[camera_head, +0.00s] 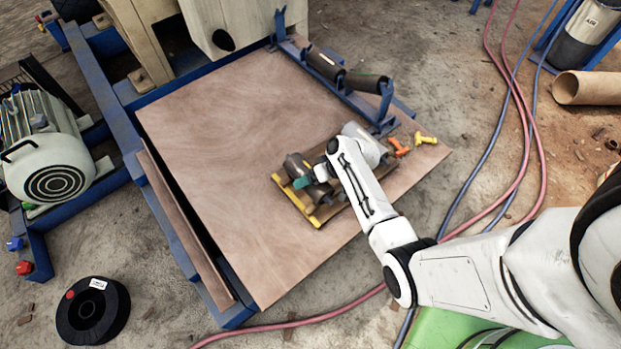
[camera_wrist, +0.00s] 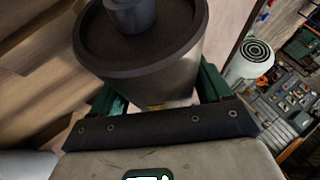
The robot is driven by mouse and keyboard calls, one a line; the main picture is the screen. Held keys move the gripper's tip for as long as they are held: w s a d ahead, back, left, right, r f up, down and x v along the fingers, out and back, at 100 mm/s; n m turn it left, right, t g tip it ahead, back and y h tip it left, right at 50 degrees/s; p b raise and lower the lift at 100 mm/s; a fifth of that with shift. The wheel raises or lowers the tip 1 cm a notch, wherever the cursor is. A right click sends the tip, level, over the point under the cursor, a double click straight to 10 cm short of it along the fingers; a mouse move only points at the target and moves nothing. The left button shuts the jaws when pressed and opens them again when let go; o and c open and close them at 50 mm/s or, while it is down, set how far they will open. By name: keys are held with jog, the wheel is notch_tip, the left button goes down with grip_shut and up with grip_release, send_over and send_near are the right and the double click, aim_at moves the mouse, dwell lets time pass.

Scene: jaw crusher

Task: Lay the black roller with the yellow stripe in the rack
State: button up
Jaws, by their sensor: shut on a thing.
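My gripper (camera_head: 304,181) is over the yellow-edged tray (camera_head: 289,201) on the wooden board. In the wrist view its green fingers are shut on a dark roller (camera_wrist: 150,58), seen end-on with its shaft toward the camera. A small yellowish patch shows low between the fingers; I cannot tell if it is the stripe. In the head view a dark roller (camera_head: 295,166) shows beside the fingers, and another roller (camera_head: 319,194) is at the tray. The blue rack (camera_head: 345,96) stands at the board's far right edge with dark rollers (camera_head: 325,64) lying in it.
Orange (camera_head: 399,147) and yellow (camera_head: 426,138) fittings lie on the board right of my wrist. The board's left and middle (camera_head: 210,150) are clear. A white motor (camera_head: 48,165) stands left, a black spool (camera_head: 92,310) lower left. Hoses (camera_head: 527,130) cross the floor at right.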

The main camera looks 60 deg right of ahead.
jog(key=shift+w+f+b, duration=0.1)
jog(key=shift+f+b, duration=1.05)
jog(key=shift+f, duration=0.1)
jog(key=o, duration=1.5)
jog(key=shift+o, duration=1.2)
jog(key=shift+s+f, duration=0.15)
jog(key=shift+s, duration=0.05)
jog(key=p+v, duration=0.3)
jog(key=v, duration=0.7)
jog(key=shift+r+p, duration=0.3)
jog(key=shift+r, duration=0.15)
jog(key=shift+s, duration=0.1)
